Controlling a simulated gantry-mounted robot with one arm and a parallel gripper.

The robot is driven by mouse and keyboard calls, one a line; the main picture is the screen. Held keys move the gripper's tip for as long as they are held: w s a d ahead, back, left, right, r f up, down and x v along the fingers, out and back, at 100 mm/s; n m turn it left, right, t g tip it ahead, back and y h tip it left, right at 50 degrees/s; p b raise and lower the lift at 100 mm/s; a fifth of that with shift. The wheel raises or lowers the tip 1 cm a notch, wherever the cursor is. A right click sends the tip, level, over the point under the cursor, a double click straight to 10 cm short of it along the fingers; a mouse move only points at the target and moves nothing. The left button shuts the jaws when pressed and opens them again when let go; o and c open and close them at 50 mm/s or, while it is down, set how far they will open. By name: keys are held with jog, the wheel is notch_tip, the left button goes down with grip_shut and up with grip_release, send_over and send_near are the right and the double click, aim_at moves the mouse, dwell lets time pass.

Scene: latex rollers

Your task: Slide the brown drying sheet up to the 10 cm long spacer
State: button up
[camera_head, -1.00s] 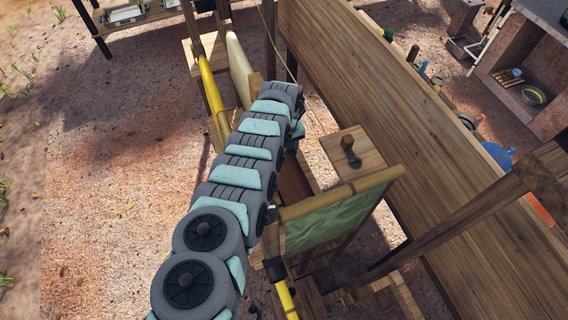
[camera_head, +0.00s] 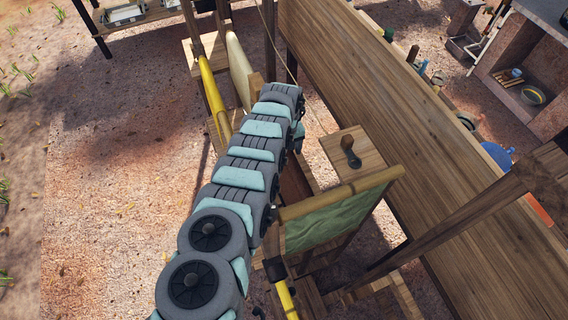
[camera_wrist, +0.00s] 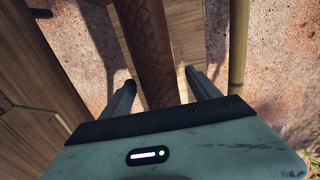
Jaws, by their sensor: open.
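A brown, quilted-looking strip, apparently the brown drying sheet (camera_wrist: 148,45), runs between the fingers of my gripper (camera_wrist: 160,77) in the wrist view. My gripper is open, with one finger on each side of the strip. A gap shows on the right; I cannot tell whether the left finger touches it. In the head view, a reddish-brown surface, likely the same sheet (camera_head: 294,184), shows partly behind my arm. My gripper is hidden there by my arm. I cannot clearly identify the 10 cm spacer in either view.
A cream sheet (camera_head: 238,68) hangs beside a yellow pole (camera_head: 211,88) at the upper left. A green sheet (camera_head: 335,218) hangs from a bamboo pole at the right. A wooden block with a dark knob (camera_head: 350,150) stands near a long wooden panel (camera_head: 400,110).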

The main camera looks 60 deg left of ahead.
notch_tip(320, 180, up, 4)
jog(key=shift+f+p, duration=0.2)
jog(key=shift+p, duration=0.75)
jog(key=shift+r, duration=1.05)
jog(key=shift+r+b, duration=0.7)
jog(key=shift+r, duration=1.85)
